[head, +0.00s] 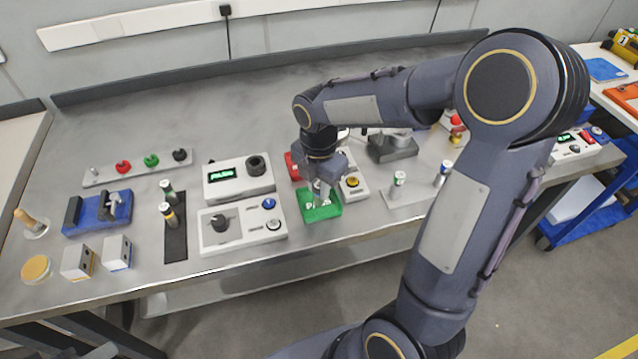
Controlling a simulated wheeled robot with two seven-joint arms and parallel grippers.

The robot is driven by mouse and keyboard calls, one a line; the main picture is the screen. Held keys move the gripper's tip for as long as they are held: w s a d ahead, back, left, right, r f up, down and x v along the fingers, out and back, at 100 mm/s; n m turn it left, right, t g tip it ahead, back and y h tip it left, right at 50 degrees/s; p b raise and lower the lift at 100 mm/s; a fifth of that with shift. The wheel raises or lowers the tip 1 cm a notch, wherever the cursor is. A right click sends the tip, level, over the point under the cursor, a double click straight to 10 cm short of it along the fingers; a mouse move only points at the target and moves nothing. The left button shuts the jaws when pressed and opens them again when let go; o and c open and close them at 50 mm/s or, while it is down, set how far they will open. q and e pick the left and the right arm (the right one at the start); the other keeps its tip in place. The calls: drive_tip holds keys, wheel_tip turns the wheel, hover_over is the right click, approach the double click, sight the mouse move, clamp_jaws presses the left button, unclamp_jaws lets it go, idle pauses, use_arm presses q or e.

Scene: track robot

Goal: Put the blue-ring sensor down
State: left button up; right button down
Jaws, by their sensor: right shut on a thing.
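My right gripper (321,192) is pointed down over the green block (333,210) near the front edge of the bench. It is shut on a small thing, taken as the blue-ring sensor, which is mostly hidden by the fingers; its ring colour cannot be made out. Whether it touches the green block is not clear. My left gripper is not in view.
A grey plate (415,190) right of the green block bears two upright cylinders. A control box with knob (243,228) stands left. A dark strip (176,245) holds two more cylinders. A blue fixture (85,215) is further left. My right arm covers much of the right side.

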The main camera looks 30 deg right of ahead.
drive_tip(key=c, duration=1.3)
unclamp_jaws()
drive_tip(key=shift+f, duration=0.1)
drive_tip(key=shift+r, duration=0.35)
wheel_tip(320, 180, up, 11)
drive_tip(key=p, duration=0.2)
drive_tip(key=s+a+f+m+t+y, duration=0.1)
drive_tip(key=s+a+m+t+y, duration=0.1)
drive_tip(key=s+m, duration=0.6)
drive_tip(key=s+a+f+m+t+y, duration=0.1)
drive_tip(key=s+a+m+t, duration=0.1)
drive_tip(key=s+m, duration=0.7)
drive_tip(key=m+t, duration=0.1)
drive_tip(key=m, duration=0.5)
drive_tip(key=shift+a+f+m+t+y, duration=0.15)
drive_tip(key=shift+f+m+t+y, duration=0.15)
drive_tip(key=shift+f+m+y, duration=0.1)
